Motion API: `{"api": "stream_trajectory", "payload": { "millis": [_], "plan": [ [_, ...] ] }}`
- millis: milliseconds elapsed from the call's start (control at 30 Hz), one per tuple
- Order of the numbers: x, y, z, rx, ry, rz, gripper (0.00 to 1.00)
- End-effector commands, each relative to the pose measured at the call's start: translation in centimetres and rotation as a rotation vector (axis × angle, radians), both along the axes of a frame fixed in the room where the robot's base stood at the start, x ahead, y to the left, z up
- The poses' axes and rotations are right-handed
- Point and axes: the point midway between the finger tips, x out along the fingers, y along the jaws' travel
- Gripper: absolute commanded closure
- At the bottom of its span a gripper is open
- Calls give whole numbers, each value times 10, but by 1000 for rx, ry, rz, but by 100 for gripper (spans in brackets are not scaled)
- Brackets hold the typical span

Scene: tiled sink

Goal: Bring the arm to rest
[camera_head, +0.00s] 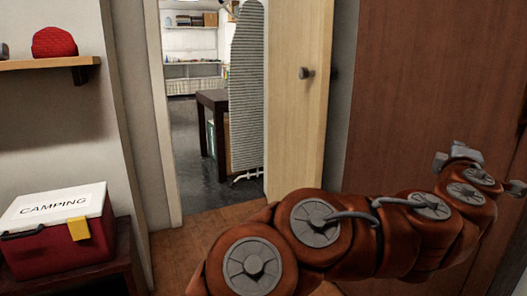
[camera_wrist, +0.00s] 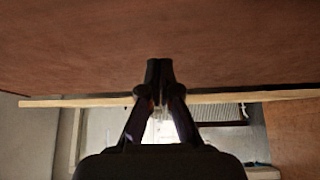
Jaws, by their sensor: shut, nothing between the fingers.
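My gripper (camera_wrist: 160,66) shows in the wrist view with its dark fingers together and nothing between them. Its fingertips are in front of a reddish-brown wooden surface (camera_wrist: 70,45); I cannot tell whether they touch it. In the head view my orange-brown arm (camera_head: 340,235) stretches from the lower middle to the right, in front of a dark wooden panel (camera_head: 420,90). The gripper itself is not visible in the head view.
A pale wooden door (camera_head: 297,130) with a round knob stands open beside a doorway. Through it show a dark table (camera_head: 213,98) and a striped ironing board (camera_head: 246,100). A red and white CAMPING box (camera_head: 60,235) sits at left, below a shelf (camera_head: 45,63) holding a red object (camera_head: 54,42).

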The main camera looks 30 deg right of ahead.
Motion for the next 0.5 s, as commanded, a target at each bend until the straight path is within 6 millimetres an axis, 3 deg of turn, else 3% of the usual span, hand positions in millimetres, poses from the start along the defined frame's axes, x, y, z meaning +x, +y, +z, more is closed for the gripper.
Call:
{"api": "stream_trajectory", "payload": {
  "millis": [33,500],
  "plan": [
    [2,2,12,4,-17,-3,100],
    [9,22,84,190,-268,-113,100]
  ]
}}
